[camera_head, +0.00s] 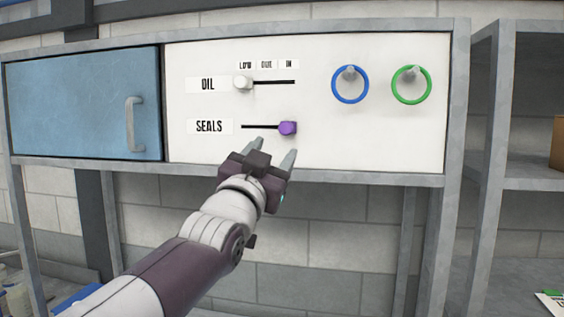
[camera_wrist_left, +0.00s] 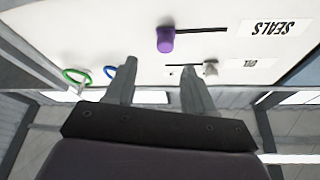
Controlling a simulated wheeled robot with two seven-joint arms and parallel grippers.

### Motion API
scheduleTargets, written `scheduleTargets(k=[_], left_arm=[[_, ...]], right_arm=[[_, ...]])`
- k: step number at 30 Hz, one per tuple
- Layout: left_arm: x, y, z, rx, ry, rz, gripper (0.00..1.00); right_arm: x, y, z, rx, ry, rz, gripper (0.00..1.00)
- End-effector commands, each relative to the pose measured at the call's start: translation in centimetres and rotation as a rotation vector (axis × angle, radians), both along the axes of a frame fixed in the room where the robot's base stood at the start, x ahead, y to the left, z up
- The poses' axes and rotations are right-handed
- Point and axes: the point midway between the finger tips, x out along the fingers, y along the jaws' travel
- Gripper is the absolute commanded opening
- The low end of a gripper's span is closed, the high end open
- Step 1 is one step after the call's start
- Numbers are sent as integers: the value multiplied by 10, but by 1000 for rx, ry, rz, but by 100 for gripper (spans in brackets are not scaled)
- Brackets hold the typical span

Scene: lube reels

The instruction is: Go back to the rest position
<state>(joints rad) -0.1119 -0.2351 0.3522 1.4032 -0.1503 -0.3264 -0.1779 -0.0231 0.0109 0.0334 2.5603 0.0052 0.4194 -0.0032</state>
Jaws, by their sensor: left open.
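My left gripper (camera_head: 273,151) is open and empty, in front of the white panel (camera_head: 330,140) and just below the purple SEALS knob (camera_head: 288,128). The purple knob sits at the right end of its slot. In the left wrist view, which shows the panel upside down, my left gripper (camera_wrist_left: 159,72) has its two fingers apart, and the purple knob (camera_wrist_left: 166,40) stands beyond the fingertips with nothing gripping it. The white OIL knob (camera_head: 243,83) is at the left end of its slot, under LOW. My right gripper is in neither view.
A blue ring (camera_head: 350,86) and a green ring (camera_head: 411,86) hang on pegs at the panel's right. A blue door (camera_head: 80,105) with a grey handle (camera_head: 134,124) is at the left. A grey shelf rack (camera_head: 520,184) stands at the far right.

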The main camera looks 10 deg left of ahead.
Motion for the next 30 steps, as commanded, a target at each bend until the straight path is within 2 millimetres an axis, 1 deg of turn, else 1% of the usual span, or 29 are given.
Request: scheduleTargets(k=[1,3,6,9,16,17,19,20,22,23,24,25,26,27,28,29,30], left_arm=[[-10,1,-11,0,-3,0,54],[-21,3,-14,1,-2,0,54],[-31,4,-15,0,-1,0,54],[-34,4,-14,0,0,-1,54],[-34,4,-13,-1,2,-1,54],[-33,5,-15,-5,13,-1,54],[-27,6,-33,-20,87,3,54],[-23,7,-49,-28,137,6,54],[-15,9,-100,-45,296,17,54],[-12,11,-128,-55,379,24,54],[-10,13,-171,-66,501,36,54],[-11,16,-202,-73,591,47,54],[-15,18,-234,-82,682,59,54],[-23,22,-276,-92,804,78,54],[-32,25,-305,-99,892,93,54],[-42,28,-335,-107,982,108,54],[-60,32,-373,-116,1102,130,54]], right_arm=[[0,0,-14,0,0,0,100],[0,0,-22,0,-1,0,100],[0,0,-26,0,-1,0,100],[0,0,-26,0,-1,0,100],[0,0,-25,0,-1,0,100],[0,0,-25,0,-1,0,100],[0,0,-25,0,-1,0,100],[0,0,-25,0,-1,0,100],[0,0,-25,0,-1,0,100],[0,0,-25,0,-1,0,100],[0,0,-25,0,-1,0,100],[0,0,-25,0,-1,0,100],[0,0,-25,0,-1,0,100],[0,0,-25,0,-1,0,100],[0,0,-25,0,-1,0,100],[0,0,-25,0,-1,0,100],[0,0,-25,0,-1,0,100]])
